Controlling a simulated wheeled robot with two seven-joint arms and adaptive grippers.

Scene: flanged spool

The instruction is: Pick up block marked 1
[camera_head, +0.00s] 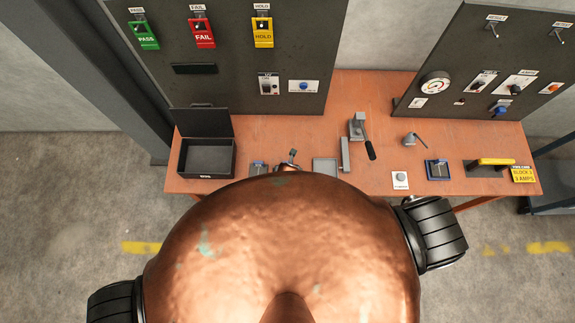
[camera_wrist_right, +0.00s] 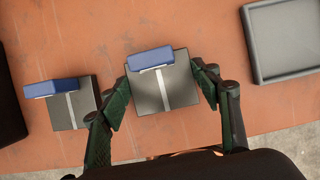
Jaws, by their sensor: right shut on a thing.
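In the right wrist view, a dark grey block (camera_wrist_right: 172,92) with a pale stripe and a raised blue edge sits between the fingers of my right gripper (camera_wrist_right: 163,82). The fingers press on its left and right sides, so the gripper is shut on it. A similar grey and blue block (camera_wrist_right: 70,105) lies just left of the left finger, apart from the held one. No number is readable on either block. In the head view, a small grey and blue block (camera_head: 258,167) shows at the table's front edge, partly hidden by my body. My left gripper is not seen.
A grey tray (camera_wrist_right: 262,70) lies right of the held block in the wrist view. Upright panels stand behind.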

